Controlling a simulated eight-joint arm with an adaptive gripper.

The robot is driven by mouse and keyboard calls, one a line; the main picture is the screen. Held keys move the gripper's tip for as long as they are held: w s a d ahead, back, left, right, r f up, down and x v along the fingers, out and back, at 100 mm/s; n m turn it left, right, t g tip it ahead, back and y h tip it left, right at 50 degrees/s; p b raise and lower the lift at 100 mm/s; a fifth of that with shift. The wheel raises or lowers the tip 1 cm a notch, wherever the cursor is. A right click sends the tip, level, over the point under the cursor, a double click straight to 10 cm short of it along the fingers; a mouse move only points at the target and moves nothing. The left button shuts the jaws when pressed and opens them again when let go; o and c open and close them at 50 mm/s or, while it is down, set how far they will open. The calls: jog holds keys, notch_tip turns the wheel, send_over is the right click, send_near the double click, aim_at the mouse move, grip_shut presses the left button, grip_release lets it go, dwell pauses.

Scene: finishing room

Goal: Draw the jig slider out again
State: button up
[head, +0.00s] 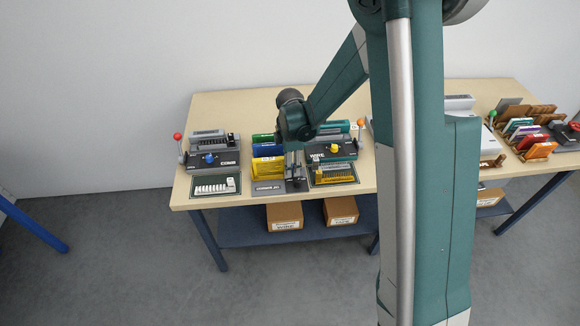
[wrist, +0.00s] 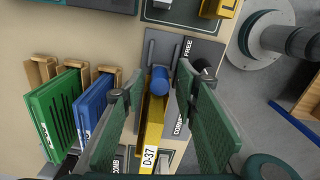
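In the head view the jig (head: 266,187) lies at the table's front edge, in front of the book rack. A blue round knob (wrist: 159,79), apparently the slider's handle, stands up from the jig. My gripper (wrist: 158,84) is open, one green finger on each side of the knob, with a small gap showing on both sides. In the head view my gripper (head: 294,182) points down at the jig's right end. The slider's body is largely hidden.
A yellow book (wrist: 151,135) labelled D-37 stands close by my fingers; blue (wrist: 92,104) and green (wrist: 57,110) ones stand beyond it. A binding machine with a red-knobbed lever (head: 178,137) stands left.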

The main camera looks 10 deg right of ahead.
jog(key=shift+f, duration=0.15)
grip_shut()
jog(key=shift+d+b, duration=0.45)
jog(key=shift+d, duration=1.1)
grip_release()
notch_tip(320, 180, up, 12)
dwell(0.3)
jog(key=shift+d, duration=0.1)
